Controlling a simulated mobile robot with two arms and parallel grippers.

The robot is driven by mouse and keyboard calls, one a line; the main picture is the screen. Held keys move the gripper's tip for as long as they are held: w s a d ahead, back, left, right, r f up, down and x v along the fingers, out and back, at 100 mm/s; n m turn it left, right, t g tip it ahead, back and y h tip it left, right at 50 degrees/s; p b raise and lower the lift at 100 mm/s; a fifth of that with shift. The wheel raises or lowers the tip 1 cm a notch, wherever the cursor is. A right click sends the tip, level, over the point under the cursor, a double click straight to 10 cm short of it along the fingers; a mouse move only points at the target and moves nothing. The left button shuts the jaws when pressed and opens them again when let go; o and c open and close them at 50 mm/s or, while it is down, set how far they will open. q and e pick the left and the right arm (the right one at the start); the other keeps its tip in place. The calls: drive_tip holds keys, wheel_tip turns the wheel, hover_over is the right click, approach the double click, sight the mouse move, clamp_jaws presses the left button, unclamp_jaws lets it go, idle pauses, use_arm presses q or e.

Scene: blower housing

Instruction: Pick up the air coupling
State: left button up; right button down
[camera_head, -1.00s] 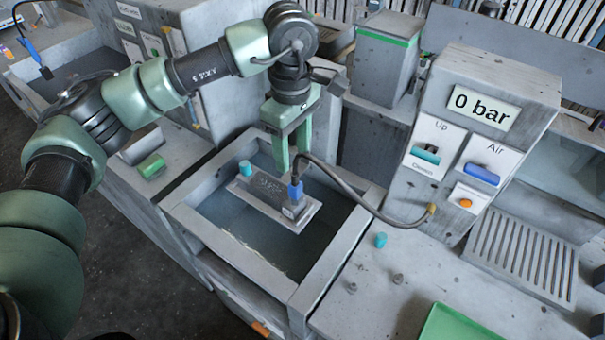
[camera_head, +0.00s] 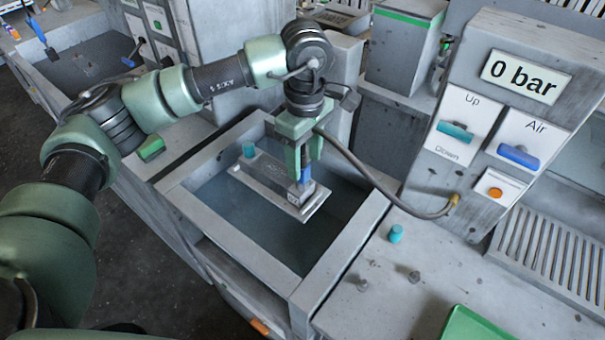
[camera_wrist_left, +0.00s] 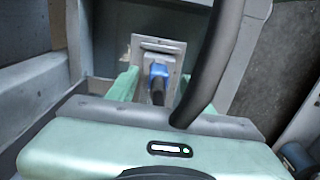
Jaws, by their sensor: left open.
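The air coupling (camera_head: 306,174) is a blue plug on the end of a dark hose (camera_head: 370,178). It stands on the near right end of the grey blower housing (camera_head: 272,178), which sits in the tank. My left gripper (camera_head: 304,166) points down over the coupling, open, with its green fingers on either side of the plug's upper part. The fingers partly hide the coupling in the head view. In the left wrist view the blue coupling (camera_wrist_left: 158,70) shows between the fingers; contact cannot be told. My right gripper is not in view.
The tank's rim (camera_head: 345,255) surrounds the housing. A control panel (camera_head: 490,125) reading 0 bar stands at the right, where the hose ends. A teal plug (camera_head: 396,233) and small pegs stand on the bench, near a green tray (camera_head: 475,325).

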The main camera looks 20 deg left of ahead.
sight(304, 176)
use_arm(q)
wheel_tip(304, 176, down, 5)
drive_tip(key=shift+w+r+p, duration=0.1)
drive_tip(key=shift+r+p, duration=0.1)
drive_tip(key=shift+p, duration=1.05)
drive_tip(key=shift+f, duration=0.55)
clamp_jaws()
